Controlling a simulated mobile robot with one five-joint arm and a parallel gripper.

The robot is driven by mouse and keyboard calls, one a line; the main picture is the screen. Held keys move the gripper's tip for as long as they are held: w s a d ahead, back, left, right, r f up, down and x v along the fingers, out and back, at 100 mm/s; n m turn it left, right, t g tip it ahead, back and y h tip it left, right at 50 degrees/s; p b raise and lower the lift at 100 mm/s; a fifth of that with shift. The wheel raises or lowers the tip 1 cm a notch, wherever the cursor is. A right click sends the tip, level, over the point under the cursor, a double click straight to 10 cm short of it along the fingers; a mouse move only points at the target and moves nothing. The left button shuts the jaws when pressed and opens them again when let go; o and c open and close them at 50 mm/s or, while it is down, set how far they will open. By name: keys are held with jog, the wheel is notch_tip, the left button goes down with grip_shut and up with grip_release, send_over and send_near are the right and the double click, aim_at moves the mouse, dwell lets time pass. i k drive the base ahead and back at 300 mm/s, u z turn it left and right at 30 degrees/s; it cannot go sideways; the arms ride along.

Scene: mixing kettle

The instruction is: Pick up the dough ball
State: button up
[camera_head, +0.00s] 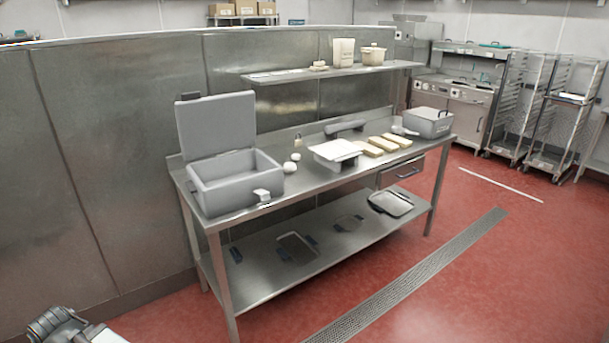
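Two small pale round lumps sit close together on the steel worktable, just right of the open grey box. The nearer one (290,167) looks like a dough ball, and the farther one (296,157) is smaller. I cannot tell for certain which is the dough ball. Part of my arm shows at the bottom left corner, well away from the table. My gripper's fingers do not show.
The open grey box (236,191) stands at the table's left end. A white-topped tray (335,151), yellowish blocks (383,144) and a closed grey box (429,122) lie to the right. A shelf (330,72) hangs above. Red floor (470,270) in front is clear.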

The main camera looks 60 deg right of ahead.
aim_at(289, 167)
jog(key=z, duration=2.1)
jog(key=i, duration=1)
jog(key=u, duration=2.2)
jog(key=k, duration=0.65)
jog(key=z, duration=0.55)
